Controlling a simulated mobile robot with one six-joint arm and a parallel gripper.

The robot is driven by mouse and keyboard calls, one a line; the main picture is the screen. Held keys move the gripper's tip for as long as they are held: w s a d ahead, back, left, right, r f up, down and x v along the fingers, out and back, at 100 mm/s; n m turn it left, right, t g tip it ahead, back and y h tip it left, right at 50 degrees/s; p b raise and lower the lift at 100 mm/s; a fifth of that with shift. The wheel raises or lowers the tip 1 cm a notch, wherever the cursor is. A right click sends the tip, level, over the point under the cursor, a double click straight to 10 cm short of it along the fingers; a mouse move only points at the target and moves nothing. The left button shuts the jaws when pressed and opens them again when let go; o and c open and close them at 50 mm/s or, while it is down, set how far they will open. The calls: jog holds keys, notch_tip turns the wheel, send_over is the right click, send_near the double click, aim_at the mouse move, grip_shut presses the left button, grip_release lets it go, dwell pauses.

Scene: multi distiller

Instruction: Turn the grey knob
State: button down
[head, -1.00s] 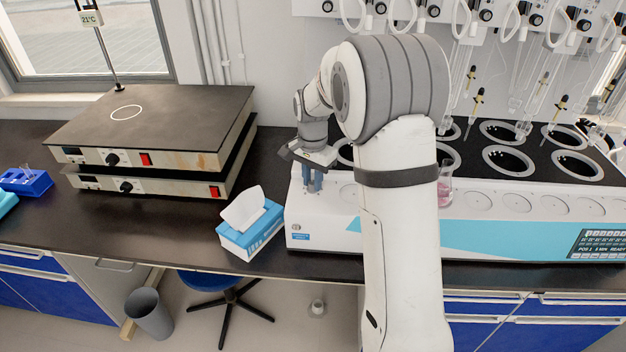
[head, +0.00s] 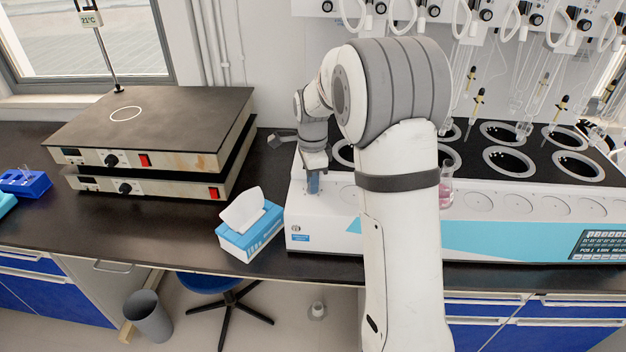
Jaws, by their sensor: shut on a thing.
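My gripper (head: 313,188) points down at the left end of the white distiller (head: 330,237), with its blue-grey fingertips at the top surface. It is shut on the grey knob there. The knob is hidden by the fingers, so its angle cannot be read. The fingers now show narrow, nearly edge-on. A small round fitting (head: 296,228) sits on the distiller's front face, apart from the gripper.
A blue-and-white tissue box (head: 250,238) stands left of the distiller, near the counter's front edge. Two stacked hotplates (head: 150,130) are further left. A flask with pink liquid (head: 446,196) stands right of my arm. Glassware hangs above the wells.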

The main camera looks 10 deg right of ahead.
dwell(0.5)
jog(key=c, duration=1.3)
grip_release()
jog(key=shift+o, duration=0.2)
notch_tip(320, 180, up, 8)
jog(key=shift+f, duration=0.1)
